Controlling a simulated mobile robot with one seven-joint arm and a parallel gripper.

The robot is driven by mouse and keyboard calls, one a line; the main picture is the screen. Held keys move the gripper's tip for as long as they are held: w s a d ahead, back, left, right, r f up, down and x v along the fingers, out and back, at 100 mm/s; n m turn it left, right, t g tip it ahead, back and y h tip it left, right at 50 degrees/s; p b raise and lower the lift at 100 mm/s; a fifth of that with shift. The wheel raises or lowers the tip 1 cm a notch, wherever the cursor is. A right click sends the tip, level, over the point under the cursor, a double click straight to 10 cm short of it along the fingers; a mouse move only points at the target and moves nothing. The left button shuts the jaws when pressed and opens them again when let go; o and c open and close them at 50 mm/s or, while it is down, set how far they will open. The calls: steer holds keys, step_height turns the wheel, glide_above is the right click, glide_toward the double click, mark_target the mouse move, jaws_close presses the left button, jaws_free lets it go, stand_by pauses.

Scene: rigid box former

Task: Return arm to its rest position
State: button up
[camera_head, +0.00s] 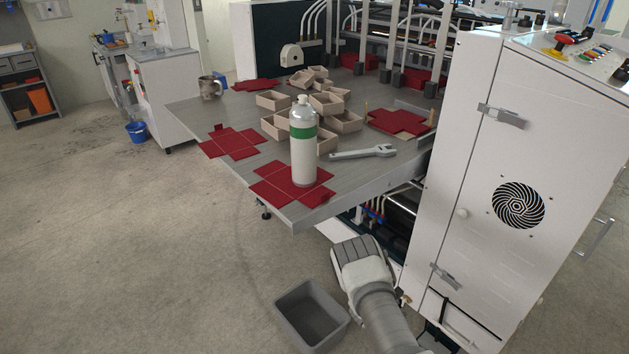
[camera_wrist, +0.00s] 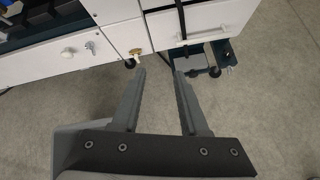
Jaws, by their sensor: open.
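My gripper (camera_wrist: 159,72) shows in the wrist view with its two grey fingers spread apart and nothing between them. It points toward the lower white cabinet front (camera_wrist: 207,22) of the machine, with floor below. In the head view my arm reaches down low beside the machine's white cabinet, below the table's front edge. The gripper's fingers cannot be made out there.
The grey table (camera_head: 185,110) holds a white-and-green bottle (camera_head: 303,155), a wrench (camera_head: 362,153), a metal mug (camera_head: 209,88), red box blanks (camera_head: 230,143) and several beige boxes (camera_head: 273,101). A grey open bin (camera_head: 311,314) is beside my arm.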

steer(key=w+d+r+m+g+h+p, duration=0.1)
steer(key=w+r+m, duration=0.15)
steer(key=r, duration=0.85)
steer(key=w+r+m+p, duration=0.1)
steer(key=r+m, duration=0.3)
steer(key=r, duration=0.7)
steer(key=s+r+m+g+y+p, duration=0.1)
steer(key=s+r+m, duration=0.25)
steer(key=r, duration=0.65)
steer(key=s+a+r+m+p, duration=0.1)
steer(key=s+r+m, duration=0.25)
steer(key=r, duration=0.55)
steer(key=s+r+m+g+y+p, duration=0.15)
steer(key=s+r, duration=0.25)
steer(key=r, duration=0.6)
steer(key=s+a+r+m+t+y+p, duration=0.1)
steer(key=s+a+r, duration=0.3)
steer(key=s, duration=0.4)
steer(key=s+a+r+m+t+y+p, duration=0.1)
steer(key=s+a+r+m+y, duration=0.2)
steer(key=s+r, duration=0.4)
steer(key=s+a+r+m+t+y+p, duration=0.1)
steer(key=s+a+r, duration=0.4)
steer(key=s, duration=0.5)
steer(key=shift+s+a+r+m+y+p, duration=0.25)
steer(key=shift+a+m+y+p, duration=0.4)
steer(key=shift+m, duration=0.55)
steer(key=shift+o, duration=0.3)
steer(key=shift+d, duration=0.15)
